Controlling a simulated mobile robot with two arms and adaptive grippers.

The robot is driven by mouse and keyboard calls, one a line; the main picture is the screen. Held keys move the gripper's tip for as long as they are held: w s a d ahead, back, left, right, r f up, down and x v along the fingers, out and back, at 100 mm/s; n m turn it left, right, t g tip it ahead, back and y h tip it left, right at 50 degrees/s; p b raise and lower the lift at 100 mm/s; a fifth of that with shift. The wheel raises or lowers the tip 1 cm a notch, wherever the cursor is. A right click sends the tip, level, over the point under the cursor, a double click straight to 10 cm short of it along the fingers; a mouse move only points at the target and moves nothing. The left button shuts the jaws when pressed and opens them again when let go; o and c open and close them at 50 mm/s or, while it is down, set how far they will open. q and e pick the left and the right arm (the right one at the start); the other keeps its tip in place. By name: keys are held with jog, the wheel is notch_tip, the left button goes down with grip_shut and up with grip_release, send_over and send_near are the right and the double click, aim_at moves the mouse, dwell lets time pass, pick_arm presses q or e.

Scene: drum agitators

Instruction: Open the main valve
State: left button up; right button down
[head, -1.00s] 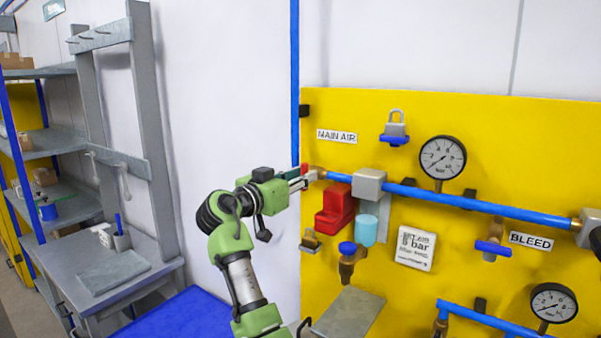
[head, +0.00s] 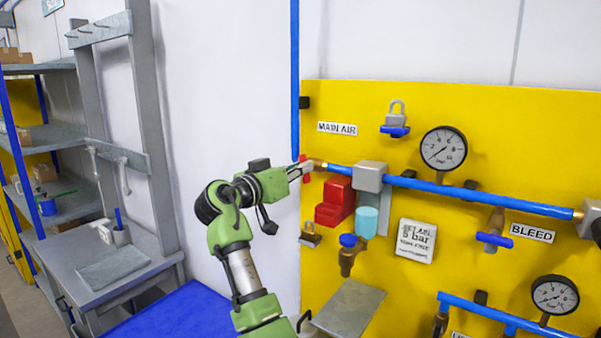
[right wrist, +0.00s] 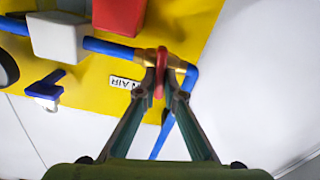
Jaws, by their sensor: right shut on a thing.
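The main valve is a brass body (right wrist: 145,57) with a red handle (right wrist: 161,72) on the blue pipe, near the MAIN AIR label (head: 337,128). In the head view the red handle (head: 307,175) shows at the left edge of the yellow panel, partly hidden by my gripper. My right gripper (head: 303,168) reaches it from the left. In the right wrist view its fingertips (right wrist: 160,88) are shut on the red handle, one on each side. My left gripper is in neither view.
A grey plate (head: 349,309) juts out below. A grey bench (head: 115,270) stands left.

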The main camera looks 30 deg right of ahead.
jog(key=shift+w+a+f+n+p, duration=0.1)
jog(key=shift+n+p, duration=0.1)
jog(key=shift+n, duration=2.4)
jog(key=shift+w+f+n+p, duration=0.1)
jog(key=shift+n+p, duration=0.1)
jog(key=shift+n, duration=2.4)
jog(key=shift+w+a+f+n+p, duration=0.1)
jog(key=shift+n+p, duration=0.1)
jog(key=shift+n, duration=2.4)
jog(key=c, duration=2.1)
grip_release()
jog(key=shift+c, duration=0.2)
